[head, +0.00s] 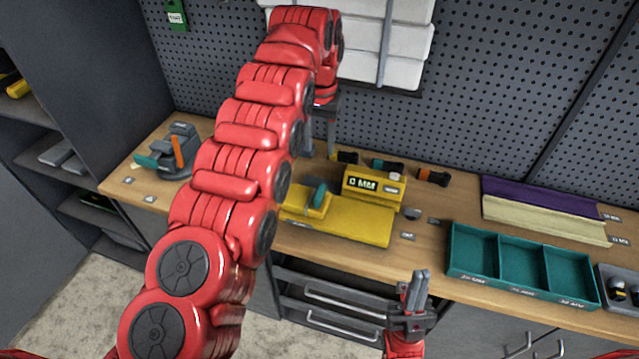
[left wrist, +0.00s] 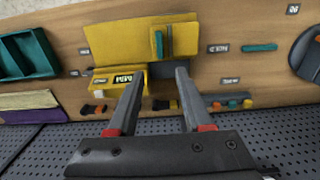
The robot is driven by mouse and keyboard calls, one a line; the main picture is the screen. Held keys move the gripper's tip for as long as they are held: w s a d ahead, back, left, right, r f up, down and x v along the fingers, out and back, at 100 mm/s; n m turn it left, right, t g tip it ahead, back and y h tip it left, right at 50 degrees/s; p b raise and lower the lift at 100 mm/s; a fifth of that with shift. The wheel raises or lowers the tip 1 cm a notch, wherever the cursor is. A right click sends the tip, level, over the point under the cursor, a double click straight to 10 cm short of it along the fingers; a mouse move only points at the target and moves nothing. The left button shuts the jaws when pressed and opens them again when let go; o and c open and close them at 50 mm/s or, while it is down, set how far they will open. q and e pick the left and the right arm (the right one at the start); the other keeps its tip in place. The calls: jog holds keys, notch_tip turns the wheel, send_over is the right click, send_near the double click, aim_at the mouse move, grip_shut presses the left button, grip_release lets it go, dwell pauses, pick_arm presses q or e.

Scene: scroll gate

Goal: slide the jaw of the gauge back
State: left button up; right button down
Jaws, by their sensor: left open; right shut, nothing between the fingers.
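The yellow gauge (head: 355,222) lies on the wooden bench, with a raised block whose display (head: 362,183) reads "0 MM". Its jaw (head: 306,203), a yellow slider with a teal grip, is left of the display block, partly behind my left arm. In the left wrist view the gauge (left wrist: 120,42) is at the top, and the jaw (left wrist: 162,45) is beyond my fingertips. My left gripper (head: 320,145) is open and empty, behind the gauge; its fingers (left wrist: 157,80) show apart. My right gripper (head: 418,288) is shut and empty, in front of the bench edge.
A teal three-part tray (head: 521,258) is at the right, with purple and cream strips (head: 545,210) behind it. Several small dark and coloured pieces (head: 388,166) lie behind the gauge. A grey device (head: 175,150) stands at the left. The pegboard (head: 480,90) rises behind the bench.

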aim_at(320, 192)
pick_arm(q)
notch_tip(320, 192, down, 16)
jog(key=shift+f+p, duration=0.1)
jog(key=shift+p, duration=1)
jog(key=shift+f, duration=0.55)
grip_shut()
dwell(0.3)
